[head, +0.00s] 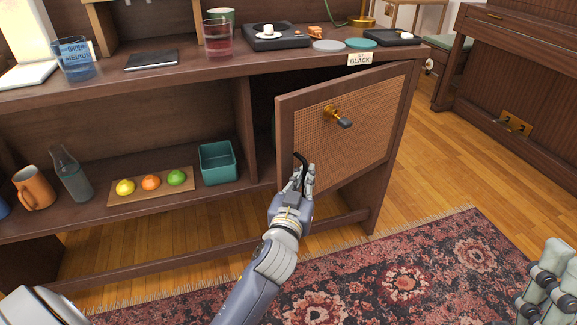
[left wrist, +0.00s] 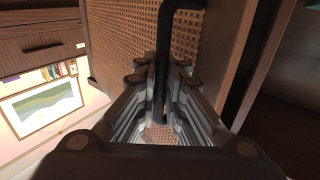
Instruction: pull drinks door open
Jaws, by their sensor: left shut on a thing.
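The cabinet door (head: 350,140), a woven cane panel in a dark wood frame, stands part way open, its left edge swung out and a dark gap behind it. A black bar handle (head: 301,160) is on the door near its left edge. My left gripper (head: 303,178) is shut on this handle. In the left wrist view the black handle (left wrist: 166,60) passes between the fingers of my left gripper (left wrist: 165,90), in front of the cane panel (left wrist: 124,28). My right gripper (head: 548,285) is partly visible at the lower right, away from the cabinet; its jaw state is unclear.
A brass knob with a dark tip (head: 338,116) sticks out of the door above my gripper. A teal bin (head: 217,163) and a fruit board (head: 150,188) sit on the open shelf to the left. A patterned rug (head: 400,275) lies in front; wood floor is clear at right.

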